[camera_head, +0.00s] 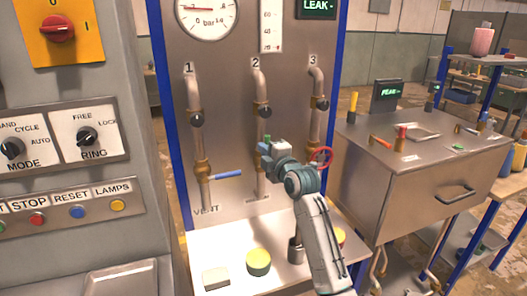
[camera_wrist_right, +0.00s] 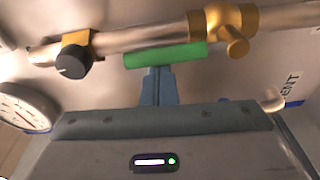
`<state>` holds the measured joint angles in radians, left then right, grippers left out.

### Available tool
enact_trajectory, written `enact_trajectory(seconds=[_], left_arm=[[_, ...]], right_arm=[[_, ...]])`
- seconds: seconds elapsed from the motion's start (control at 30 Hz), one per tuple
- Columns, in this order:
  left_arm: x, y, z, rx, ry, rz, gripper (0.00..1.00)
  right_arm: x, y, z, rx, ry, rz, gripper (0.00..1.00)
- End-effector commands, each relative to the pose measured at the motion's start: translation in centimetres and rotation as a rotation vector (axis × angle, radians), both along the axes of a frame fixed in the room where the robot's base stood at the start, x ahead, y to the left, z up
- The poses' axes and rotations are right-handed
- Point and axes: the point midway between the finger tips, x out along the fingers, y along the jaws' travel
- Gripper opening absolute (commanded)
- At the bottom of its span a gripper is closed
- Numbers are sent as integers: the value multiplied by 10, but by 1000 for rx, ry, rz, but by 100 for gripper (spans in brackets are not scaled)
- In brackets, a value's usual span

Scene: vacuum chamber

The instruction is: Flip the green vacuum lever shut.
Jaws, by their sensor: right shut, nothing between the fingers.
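The green lever (camera_wrist_right: 165,55) lies alongside the pipe of line 2 (camera_head: 261,85), near its brass valve body (camera_wrist_right: 222,18). In the head view my right gripper (camera_head: 268,148) is in front of pipe 2 and hides most of the lever. In the right wrist view the closed fingers (camera_wrist_right: 158,78) point at the middle of the lever, with their tips at its edge. I cannot tell whether they touch it. Nothing is held between the fingers. My left gripper is not in view.
A blue lever (camera_head: 228,175) sticks out from pipe 1, left of my right gripper. A yellow-topped round object (camera_head: 259,262) stands on the shelf below. A metal cabinet (camera_head: 415,180) stands at right.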

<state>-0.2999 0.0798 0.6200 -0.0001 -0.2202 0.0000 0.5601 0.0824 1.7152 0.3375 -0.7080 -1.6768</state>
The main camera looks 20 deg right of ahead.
Motion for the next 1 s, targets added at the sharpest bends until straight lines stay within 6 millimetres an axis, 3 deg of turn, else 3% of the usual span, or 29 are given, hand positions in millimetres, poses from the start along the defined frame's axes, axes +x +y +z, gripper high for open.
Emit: enact_trajectory(seconds=[0.47,1.0], left_arm=[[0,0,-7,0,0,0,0],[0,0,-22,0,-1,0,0]], right_arm=[[1,-12,1,135,4,-1,0],[2,-50,-8,617,22,-3,0]])
